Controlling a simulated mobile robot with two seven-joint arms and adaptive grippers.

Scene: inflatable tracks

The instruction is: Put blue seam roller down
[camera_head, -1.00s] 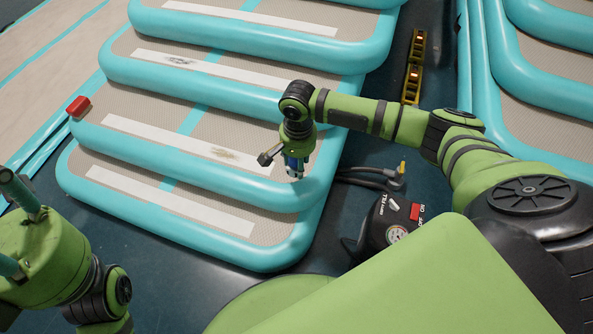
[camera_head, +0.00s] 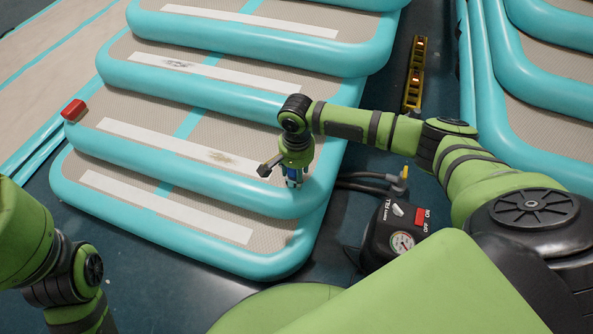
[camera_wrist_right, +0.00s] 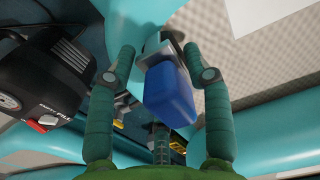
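The blue seam roller (camera_wrist_right: 169,95) is between the two green fingers of my right gripper (camera_wrist_right: 159,50) in the right wrist view. Its blue handle points toward the wrist camera, and its metal part lies between the fingertips. The fingers appear shut on it. In the head view my right gripper (camera_head: 292,180) points down at the right end of a teal-edged inflatable step, with a little of the blue roller (camera_head: 293,172) showing. I cannot tell whether the roller touches the step. My left gripper is outside the head view; only its arm shows at the left edge.
A black pump (camera_head: 393,233) with a gauge and red switch stands on the dark floor right of the steps, its hose beside my right forearm. A red block (camera_head: 73,110) rests at the steps' left edge. A yellow level (camera_head: 415,75) lies behind, between the inflatables.

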